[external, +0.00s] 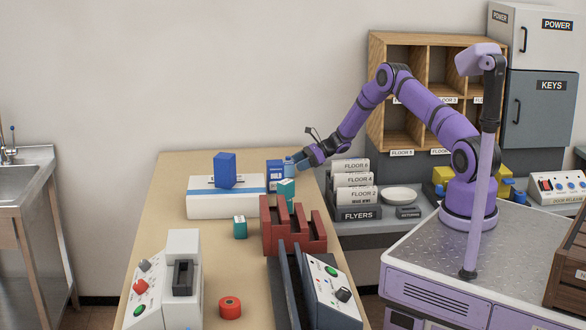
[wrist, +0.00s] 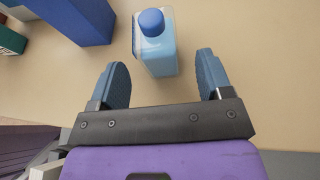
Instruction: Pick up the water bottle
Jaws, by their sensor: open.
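The water bottle (wrist: 158,57) is light blue and see-through with a blue cap. In the wrist view it stands on the tan table just ahead of my gripper, in line with the gap between the fingers. My gripper (wrist: 162,80) is open, with its two blue fingers spread and nothing visibly between them except the near side of the bottle close to the gap.
A blue box (external: 275,173) stands close left of the bottle. A teal box (external: 286,190) and a dark red stepped rack (external: 290,228) are nearer the camera. Another blue box (external: 225,170) sits on a white unit (external: 205,203). Flyer trays (external: 356,213) stand to the right.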

